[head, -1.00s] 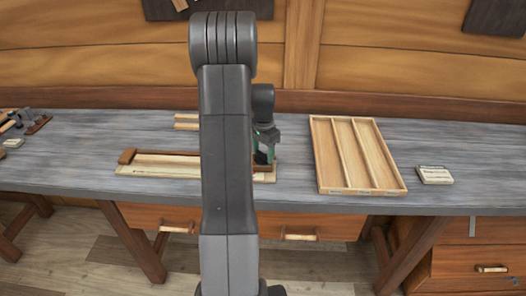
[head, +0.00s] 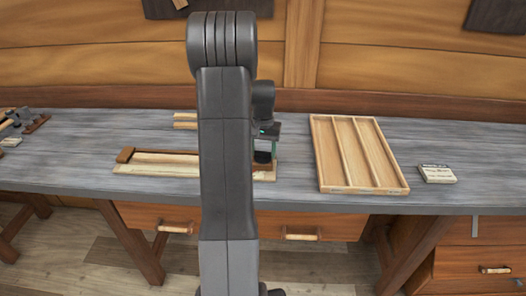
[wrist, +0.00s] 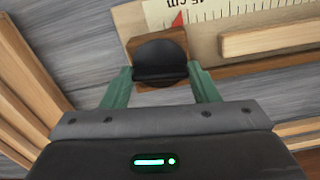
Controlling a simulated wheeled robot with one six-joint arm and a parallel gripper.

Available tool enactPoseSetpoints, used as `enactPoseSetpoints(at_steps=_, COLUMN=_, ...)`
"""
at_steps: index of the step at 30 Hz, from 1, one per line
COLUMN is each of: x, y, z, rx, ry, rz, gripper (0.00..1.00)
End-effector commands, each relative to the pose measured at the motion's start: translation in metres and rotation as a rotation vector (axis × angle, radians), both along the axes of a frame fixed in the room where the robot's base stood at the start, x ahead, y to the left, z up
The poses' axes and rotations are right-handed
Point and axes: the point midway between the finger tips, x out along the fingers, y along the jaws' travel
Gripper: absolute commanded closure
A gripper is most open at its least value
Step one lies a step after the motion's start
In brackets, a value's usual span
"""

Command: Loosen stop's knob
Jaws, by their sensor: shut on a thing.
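The stop is a small brown wooden block with a round black knob (wrist: 160,58), seen in the wrist view at the end of a pale board (wrist: 212,42). The board carries a scale marked 15 cm and a red pointer. My gripper (wrist: 160,74) has its green fingers on either side of the knob, shut on it. In the head view the board (head: 145,169) lies along the bench's front, and my gripper (head: 266,150) is at its right end, partly hidden by my arm. The knob's thread is hidden.
A wooden tray (head: 317,152) with long compartments stands right of the board on the grey bench (head: 455,150). A small labelled block (head: 437,174) lies further right. Pale strips (head: 185,121) lie behind the board. Tools (head: 20,121) are at far left.

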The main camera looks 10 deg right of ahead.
Motion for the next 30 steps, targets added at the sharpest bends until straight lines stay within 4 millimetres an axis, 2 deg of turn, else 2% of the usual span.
enactPoseSetpoints(at_steps=12, x=0.0005, y=-0.0001, z=0.0006, rx=-0.001, ry=-0.002, rz=0.167, gripper=0.68)
enactPoseSetpoints(at_steps=27, x=0.0006, y=-0.0002, z=0.001, rx=-0.001, ry=-0.002, rz=0.183, gripper=0.68)
enactPoseSetpoints(at_steps=28, x=0.0006, y=-0.0002, z=0.001, rx=-0.001, ry=-0.002, rz=0.183, gripper=0.4)
enactPoseSetpoints(at_steps=30, x=0.0005, y=-0.0001, z=0.0009, rx=-0.001, ry=-0.002, rz=0.183, gripper=0.26)
